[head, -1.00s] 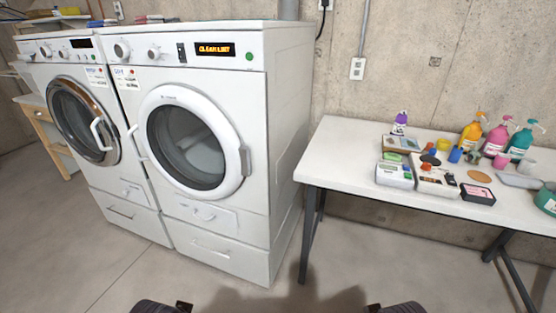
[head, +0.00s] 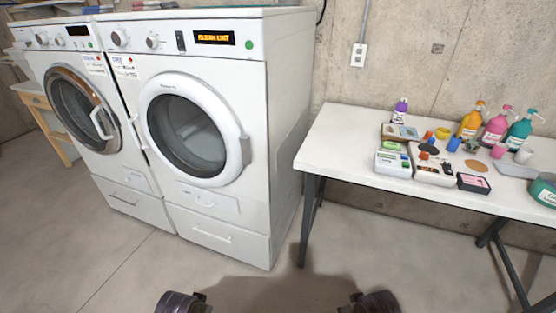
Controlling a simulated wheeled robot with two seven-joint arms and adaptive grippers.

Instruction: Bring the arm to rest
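Parts of both my arms show at the bottom edge of the head view. My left arm's end (head: 184,302) is at the bottom left of centre and my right arm's end (head: 371,302) is at the bottom right of centre. Both are dark, cut off by the frame edge and over bare floor. Their fingertips cannot be made out, so I cannot tell whether either gripper is open or shut. Neither is near the machines or the table.
A white dryer (head: 216,203) with a closed round door and a lit "CLEAN LINT" display stands ahead. A second machine (head: 62,58) is left of it. A white table (head: 330,150) at right holds bottles, boxes and small items. The floor (head: 115,255) in front is clear.

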